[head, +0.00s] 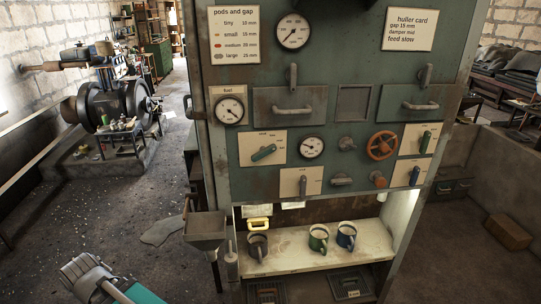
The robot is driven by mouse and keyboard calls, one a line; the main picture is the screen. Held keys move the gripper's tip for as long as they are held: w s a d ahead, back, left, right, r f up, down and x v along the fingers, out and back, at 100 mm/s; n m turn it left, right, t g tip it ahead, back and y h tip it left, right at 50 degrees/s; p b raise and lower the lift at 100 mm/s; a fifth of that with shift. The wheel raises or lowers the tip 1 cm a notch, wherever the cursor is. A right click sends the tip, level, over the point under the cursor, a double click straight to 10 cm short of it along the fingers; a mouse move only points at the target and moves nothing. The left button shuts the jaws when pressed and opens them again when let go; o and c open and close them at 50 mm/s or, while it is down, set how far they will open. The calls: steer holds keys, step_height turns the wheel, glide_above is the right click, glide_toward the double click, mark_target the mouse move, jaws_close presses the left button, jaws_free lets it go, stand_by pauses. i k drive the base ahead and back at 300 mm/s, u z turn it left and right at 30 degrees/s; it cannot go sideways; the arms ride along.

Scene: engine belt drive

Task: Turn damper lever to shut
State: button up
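A green-grey machine panel (355,106) carries several levers on pale plates, with labels too small to read. A green lever (264,152) is tilted, its right end higher. A grey lever (303,185) points upright. A second green lever (425,142) stands nearly upright at the right. A blue lever (414,176) is below it, also nearly upright. I cannot tell which is the damper lever. My gripper (76,270) is at the lower left, well apart from the panel and touching no lever. Whether its fingers are open is unclear.
An orange handwheel (381,145) and an orange knob (378,179) sit between the levers. Drawer handles and gauges are above. Mugs (318,238) stand on the shelf (285,262) below. A grey hopper (205,228) juts out at left. The floor between gripper and hopper looks clear.

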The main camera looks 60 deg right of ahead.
mark_target(264, 151)
steer(key=z, duration=1.7)
steer(key=k, duration=0.45)
steer(key=z, duration=0.15)
steer(key=i, duration=0.5)
steer(key=u, duration=0.05)
